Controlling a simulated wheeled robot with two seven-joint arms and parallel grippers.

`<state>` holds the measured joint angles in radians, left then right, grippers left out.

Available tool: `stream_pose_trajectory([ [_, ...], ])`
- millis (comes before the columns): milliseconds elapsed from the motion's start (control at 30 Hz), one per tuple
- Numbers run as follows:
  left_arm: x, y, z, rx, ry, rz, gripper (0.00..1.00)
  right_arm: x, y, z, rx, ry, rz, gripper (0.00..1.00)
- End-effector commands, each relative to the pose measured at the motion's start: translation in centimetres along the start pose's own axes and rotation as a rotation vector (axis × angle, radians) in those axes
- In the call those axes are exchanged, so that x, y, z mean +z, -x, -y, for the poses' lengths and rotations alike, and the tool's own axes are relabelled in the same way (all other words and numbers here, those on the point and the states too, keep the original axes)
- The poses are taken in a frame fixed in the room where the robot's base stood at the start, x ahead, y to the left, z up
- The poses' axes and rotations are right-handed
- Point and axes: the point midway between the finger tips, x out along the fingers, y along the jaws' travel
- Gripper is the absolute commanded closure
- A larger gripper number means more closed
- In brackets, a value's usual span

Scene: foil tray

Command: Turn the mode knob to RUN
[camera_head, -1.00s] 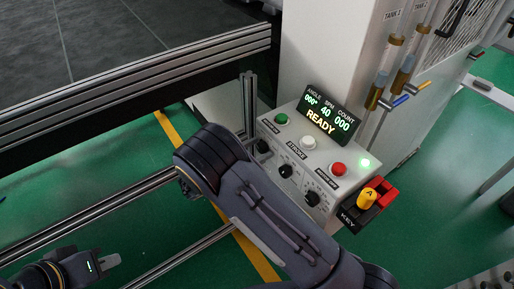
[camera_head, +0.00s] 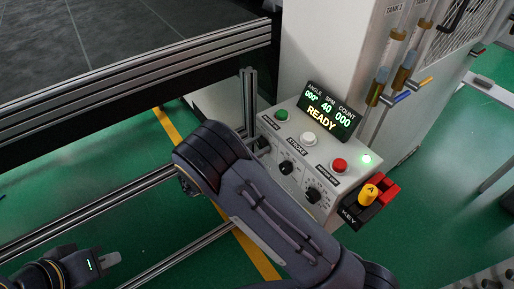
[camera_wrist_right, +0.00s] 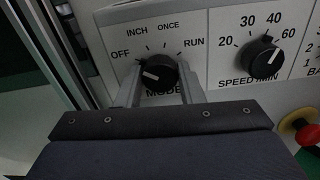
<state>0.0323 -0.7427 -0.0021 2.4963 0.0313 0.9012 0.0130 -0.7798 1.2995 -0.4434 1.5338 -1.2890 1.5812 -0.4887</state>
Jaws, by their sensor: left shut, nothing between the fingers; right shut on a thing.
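The black mode knob (camera_wrist_right: 158,66) is on the white panel in the right wrist view, with the marks OFF, INCH, ONCE and RUN around it. Its white pointer line is on the left side, towards OFF and away from RUN. My right gripper (camera_wrist_right: 158,83) is shut on the knob, one finger on its left and one on its right. My left gripper (camera_head: 112,259) is shut and empty at the lower left, far from the panel.
The speed knob (camera_wrist_right: 263,58) is just right of the mode knob. The control box also carries green (camera_head: 281,116), white (camera_head: 308,138) and red (camera_head: 340,165) buttons, a display (camera_head: 326,112) reading READY and a yellow key (camera_head: 368,193). Metal rails (camera_head: 120,210) run on the left.

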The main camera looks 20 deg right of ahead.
Motion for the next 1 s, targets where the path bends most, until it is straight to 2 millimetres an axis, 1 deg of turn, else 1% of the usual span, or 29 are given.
stream_pose_trajectory([
  [33, 0.3, -0.6, 0.3, 0.000, 0.000, 0.000, 1.00, -0.3, 0.0, 0.0, 0.001, -0.027, 0.000, 0.89],
  [233, 1.2, -2.3, 1.1, 0.000, 0.000, 0.000, 1.00, -0.6, 0.1, 0.0, 0.001, -0.181, -0.002, 0.89],
  [1000, 4.7, -9.2, 4.2, 0.000, 0.000, 0.000, 1.00, -0.6, 0.1, 0.0, 0.001, -0.912, -0.002, 0.89],
])
